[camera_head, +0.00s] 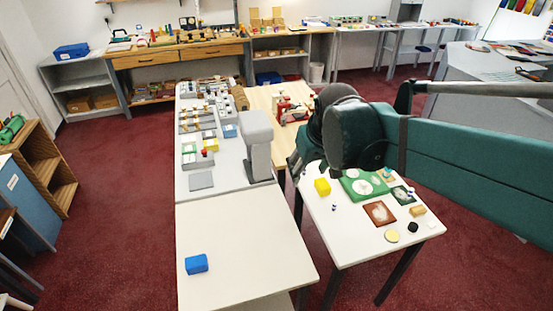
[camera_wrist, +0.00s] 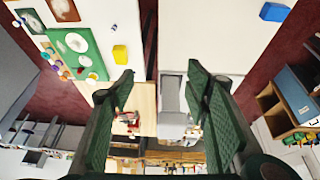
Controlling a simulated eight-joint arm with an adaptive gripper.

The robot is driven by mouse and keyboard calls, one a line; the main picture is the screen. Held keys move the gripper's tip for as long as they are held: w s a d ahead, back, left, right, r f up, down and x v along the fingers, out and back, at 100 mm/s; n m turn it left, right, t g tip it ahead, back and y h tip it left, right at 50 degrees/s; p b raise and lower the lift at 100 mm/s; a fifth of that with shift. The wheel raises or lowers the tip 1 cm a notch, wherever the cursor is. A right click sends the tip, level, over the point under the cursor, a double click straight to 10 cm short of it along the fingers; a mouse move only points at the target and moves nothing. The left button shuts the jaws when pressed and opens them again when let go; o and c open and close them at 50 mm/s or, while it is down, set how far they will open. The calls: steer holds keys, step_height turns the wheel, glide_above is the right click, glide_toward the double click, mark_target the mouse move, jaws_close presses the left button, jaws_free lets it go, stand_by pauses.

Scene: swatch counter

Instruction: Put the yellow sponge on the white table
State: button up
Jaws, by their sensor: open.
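The yellow sponge (camera_head: 322,187) looks like a small bright yellow block. It lies on a small white-topped table (camera_head: 339,249) at the right, near its far left corner, left of a green board. It also shows in the wrist view (camera_wrist: 120,54), left of and beyond my left fingertip. A second pale table (camera_head: 237,232) stands to the left of it, with a gap between the two. My gripper (camera_wrist: 160,76) is open and empty, with its fingers spread above the scene, apart from the sponge. In the head view my arm hides its fingertips.
A blue block (camera_head: 196,263) lies on the left pale table, which is otherwise bare. The green board (camera_head: 351,195), a brown square tile (camera_head: 380,213) and several small items share the right table. A grey upright device (camera_head: 257,145) stands beyond the left table.

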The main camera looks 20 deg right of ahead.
steer(key=s+a+f+t, duration=0.1)
steer(key=s+a, duration=0.4)
steer(key=s, duration=0.7)
steer(key=shift+a+t+y, duration=0.2)
steer(key=shift+t+y, duration=0.1)
steer(key=shift+t, duration=0.4)
